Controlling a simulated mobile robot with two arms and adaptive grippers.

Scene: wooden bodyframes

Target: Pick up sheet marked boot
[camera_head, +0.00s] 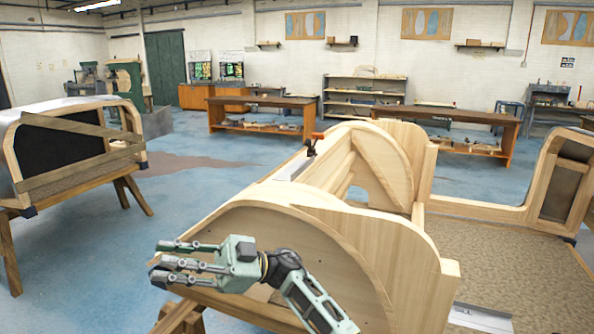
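My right gripper (175,263) reaches in from the bottom and points left. Its fingers are extended and spread, with nothing between them. It is in front of the curved near end panel of the wooden bodyframe (370,262). I see no readable "boot" marking on anything. My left gripper is not in view.
Another bodyframe on trestles (75,150) stands at the left. An orange-handled clamp (313,142) sits on the near bodyframe's top edge. Workbenches (262,112) and a grey shelf (362,97) are farther back. Blue floor (195,210) is open between the two bodyframes.

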